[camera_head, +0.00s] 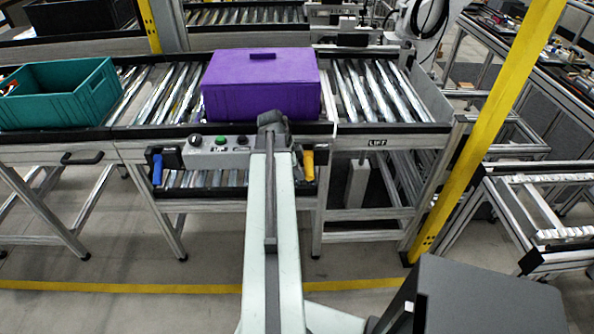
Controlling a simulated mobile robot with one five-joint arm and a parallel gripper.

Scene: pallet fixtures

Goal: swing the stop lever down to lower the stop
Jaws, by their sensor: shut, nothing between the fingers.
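Two coloured handles hang at the front of the roller conveyor: a blue one (157,168) at the left and a yellow one (308,164) at the right. I cannot read which of them is the stop lever. The blue handle points down from a dark mount. The yellow handle also hangs down, just right of my arm. My gripper (272,120) is at the dark far end of my arm, in front of the purple box and between the handles, apart from the blue one. It is shut and empty; its fingertips are hard to make out. The stop itself cannot be made out.
A purple box (262,90) sits on the rollers behind my arm. A teal crate (60,98) is at the left. A grey control box (215,152) with buttons sits between blue handle and arm. A yellow post (485,125) stands at the right. The floor in front is clear.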

